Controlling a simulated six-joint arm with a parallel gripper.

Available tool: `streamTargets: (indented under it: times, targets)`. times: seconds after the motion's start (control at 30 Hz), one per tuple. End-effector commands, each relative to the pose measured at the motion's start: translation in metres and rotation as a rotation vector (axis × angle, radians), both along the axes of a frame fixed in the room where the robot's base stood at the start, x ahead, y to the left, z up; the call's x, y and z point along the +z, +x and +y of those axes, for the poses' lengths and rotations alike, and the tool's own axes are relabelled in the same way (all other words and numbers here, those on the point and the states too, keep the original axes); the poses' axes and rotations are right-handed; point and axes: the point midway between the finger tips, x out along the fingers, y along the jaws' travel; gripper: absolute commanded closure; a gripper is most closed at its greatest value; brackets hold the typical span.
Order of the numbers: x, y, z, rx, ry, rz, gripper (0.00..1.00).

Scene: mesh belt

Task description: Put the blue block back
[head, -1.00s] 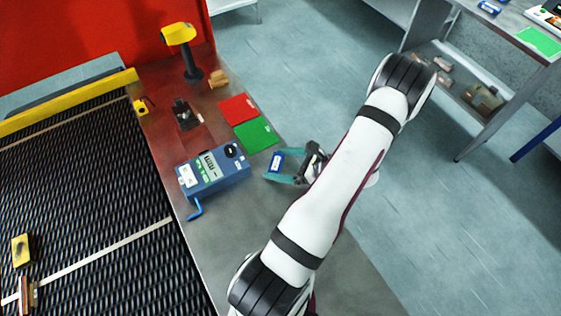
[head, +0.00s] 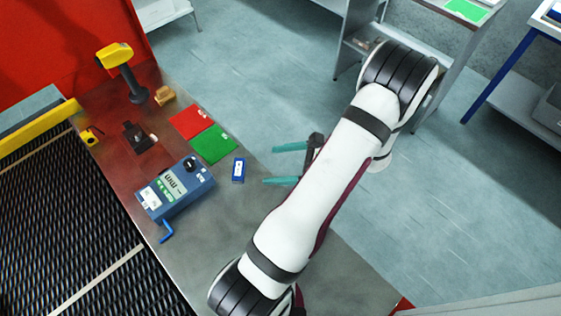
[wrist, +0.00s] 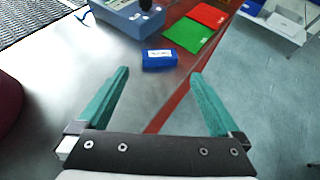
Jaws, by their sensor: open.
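The blue block (head: 238,170) lies on the grey metal bench top near its right edge, with a white label facing up. It sits just right of the blue box and below the green mat. In the wrist view the blue block (wrist: 159,60) lies beyond the fingertips, clear of both. My gripper (head: 272,163) has teal fingers spread wide and empty, to the right of the block and apart from it. The wrist view shows the open gripper (wrist: 160,74) with nothing between the fingers.
A larger blue box (head: 175,188) with a dial, a blue hex key (head: 166,232), a green mat (head: 213,145) and a red mat (head: 189,121) lie nearby. A yellow scanner (head: 116,57) stands farther back. The mesh belt (head: 45,215) runs at left. Bare bench lies in front.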

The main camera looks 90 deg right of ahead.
Motion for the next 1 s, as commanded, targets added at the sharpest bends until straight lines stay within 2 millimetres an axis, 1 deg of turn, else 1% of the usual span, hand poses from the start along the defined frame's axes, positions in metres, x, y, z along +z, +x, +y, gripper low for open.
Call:
streamTargets:
  times: [0.03, 0.17, 0.23, 0.27, 0.33, 0.37, 0.4, 0.43, 0.47, 0.5, 0.57, 0.6, 0.67, 0.7, 0.77, 0.8, 0.83, 0.9, 1.0]
  targets:
    - [0.003, -0.004, 0.001, -0.002, 0.000, 0.000, 0.00]
    - [0.005, -0.010, 0.002, -0.001, 0.002, 0.000, 0.00]
    - [0.006, -0.007, 0.002, 0.009, 0.000, 0.002, 0.00]
    - [0.009, -0.002, 0.002, 0.031, -0.003, 0.008, 0.00]
    - [0.021, 0.023, 0.004, 0.145, -0.023, 0.036, 0.00]
    - [0.030, 0.041, 0.008, 0.223, -0.036, 0.055, 0.00]
    - [0.043, 0.069, 0.016, 0.352, -0.062, 0.087, 0.00]
    - [0.054, 0.091, 0.026, 0.463, -0.086, 0.113, 0.00]
    - [0.065, 0.114, 0.039, 0.579, -0.113, 0.139, 0.00]
    - [0.079, 0.142, 0.060, 0.739, -0.154, 0.175, 0.00]
    - [0.099, 0.177, 0.099, 0.983, -0.230, 0.227, 0.00]
    - [0.111, 0.194, 0.129, 1.150, -0.291, 0.260, 0.00]
    - [0.128, 0.211, 0.179, 1.408, -0.403, 0.305, 0.00]
    - [0.137, 0.216, 0.212, 1.578, -0.492, 0.330, 0.00]
    - [0.148, 0.211, 0.257, 1.821, -0.640, 0.356, 0.00]
    - [0.154, 0.203, 0.282, 1.965, -0.747, 0.362, 0.00]
    - [0.157, 0.196, 0.297, 2.061, -0.827, 0.363, 0.00]
    - [0.161, 0.179, 0.322, 2.242, -1.006, 0.352, 0.00]
    - [0.163, 0.161, 0.340, 2.399, -1.201, 0.320, 0.00]
